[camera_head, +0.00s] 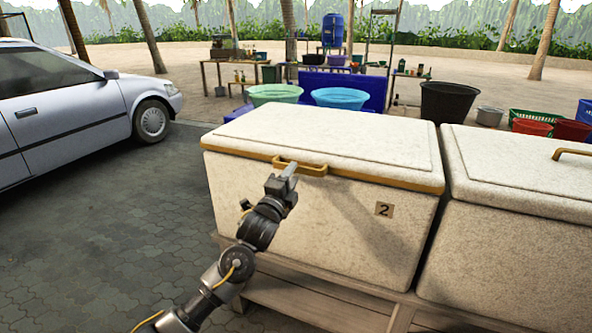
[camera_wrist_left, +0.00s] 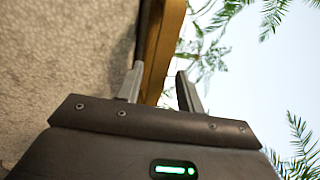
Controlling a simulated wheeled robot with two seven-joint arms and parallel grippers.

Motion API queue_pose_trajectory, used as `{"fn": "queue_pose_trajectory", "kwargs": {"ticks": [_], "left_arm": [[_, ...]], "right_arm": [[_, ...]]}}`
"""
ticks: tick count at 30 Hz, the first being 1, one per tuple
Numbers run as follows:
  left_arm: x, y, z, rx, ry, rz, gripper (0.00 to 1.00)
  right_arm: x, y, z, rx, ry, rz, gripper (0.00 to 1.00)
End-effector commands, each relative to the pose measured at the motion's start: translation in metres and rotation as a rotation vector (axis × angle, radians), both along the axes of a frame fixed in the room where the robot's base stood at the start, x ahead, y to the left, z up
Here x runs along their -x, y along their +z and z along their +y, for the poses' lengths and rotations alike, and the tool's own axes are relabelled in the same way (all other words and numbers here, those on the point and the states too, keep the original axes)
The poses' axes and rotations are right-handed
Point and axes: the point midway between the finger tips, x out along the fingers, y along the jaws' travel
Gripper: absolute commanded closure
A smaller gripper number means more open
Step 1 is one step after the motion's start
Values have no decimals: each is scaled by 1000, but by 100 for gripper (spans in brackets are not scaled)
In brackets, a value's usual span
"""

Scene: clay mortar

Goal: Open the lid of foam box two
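Foam box two (camera_head: 320,215) is a large speckled white box with a "2" label on its front. Its lid (camera_head: 330,135) is down, with a yellow-brown band along its lower edge and a yellow handle (camera_head: 312,170) at the front. My left gripper (camera_head: 287,171) is at the left part of this handle. In the left wrist view the two fingers (camera_wrist_left: 160,88) stand apart, with a yellow-brown strip (camera_wrist_left: 162,55) showing between them. I cannot tell whether the strip is the handle or the lid band, or whether a finger touches it. My right gripper is not in view.
A second foam box (camera_head: 520,220) with its own handle stands close on the right. Both boxes rest on a wooden stand (camera_head: 320,297). A silver car (camera_head: 70,105) is parked at left. Basins and a black tub (camera_head: 450,102) stand behind. The paving at left is clear.

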Motion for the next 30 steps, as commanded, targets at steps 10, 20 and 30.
{"fn": "queue_pose_trajectory", "kwargs": {"ticks": [10,20,30], "left_arm": [[-32,6,-10,1,0,0,63],[-33,6,-11,1,0,1,69],[-33,6,-10,1,0,1,100]], "right_arm": [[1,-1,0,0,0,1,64],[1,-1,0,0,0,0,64],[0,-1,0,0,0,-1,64]]}}
